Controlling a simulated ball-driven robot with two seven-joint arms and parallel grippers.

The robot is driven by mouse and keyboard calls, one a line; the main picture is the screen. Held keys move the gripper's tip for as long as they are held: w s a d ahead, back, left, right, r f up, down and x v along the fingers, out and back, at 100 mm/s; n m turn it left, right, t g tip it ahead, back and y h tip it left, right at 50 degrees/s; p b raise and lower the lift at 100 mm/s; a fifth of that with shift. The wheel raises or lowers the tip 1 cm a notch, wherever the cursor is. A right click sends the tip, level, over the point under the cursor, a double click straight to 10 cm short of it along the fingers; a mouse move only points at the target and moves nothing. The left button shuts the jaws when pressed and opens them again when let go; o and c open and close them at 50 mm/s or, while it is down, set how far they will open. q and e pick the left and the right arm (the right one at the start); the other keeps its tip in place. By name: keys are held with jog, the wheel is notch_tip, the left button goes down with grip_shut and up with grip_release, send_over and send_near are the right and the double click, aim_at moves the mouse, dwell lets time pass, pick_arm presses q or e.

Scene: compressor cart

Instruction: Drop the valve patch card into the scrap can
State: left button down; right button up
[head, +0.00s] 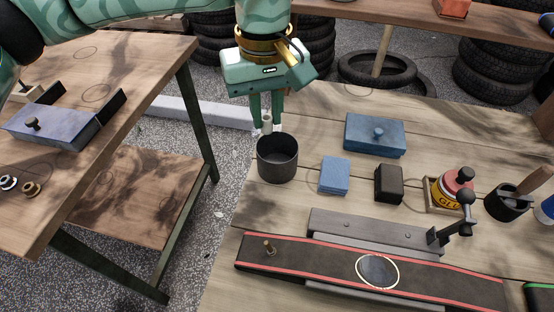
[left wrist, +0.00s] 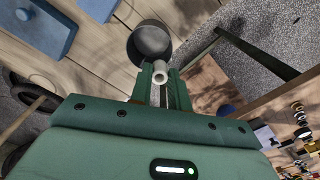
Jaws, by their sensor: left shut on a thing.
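My left gripper (head: 266,122) points down and is shut on a small pale tube-like piece (left wrist: 159,73), which also shows between the fingertips in the head view (head: 267,124). I cannot tell from its shape whether this is the valve patch card. The dark grey round can (head: 277,162) stands open on the wooden workbench, and it also shows in the left wrist view (left wrist: 150,44). The piece is at the can's far left rim in the head view, seemingly above it; the exact gap is unclear. My right gripper is not in view.
Right of the can are a blue block (head: 334,176), a blue lidded box (head: 374,135), a black block (head: 389,183) and a glue pot (head: 453,190). A red-edged dark strip (head: 330,266) lies in front. A second table (head: 150,70) stands left across a gap.

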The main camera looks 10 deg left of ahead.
pick_arm(q)
jog(key=c, duration=1.3)
grip_release()
jog(key=shift+o, duration=0.2)
jog(key=shift+r, duration=0.15)
notch_tip(320, 180, up, 16)
jog(key=p, duration=0.6)
jog(key=shift+p, duration=0.4)
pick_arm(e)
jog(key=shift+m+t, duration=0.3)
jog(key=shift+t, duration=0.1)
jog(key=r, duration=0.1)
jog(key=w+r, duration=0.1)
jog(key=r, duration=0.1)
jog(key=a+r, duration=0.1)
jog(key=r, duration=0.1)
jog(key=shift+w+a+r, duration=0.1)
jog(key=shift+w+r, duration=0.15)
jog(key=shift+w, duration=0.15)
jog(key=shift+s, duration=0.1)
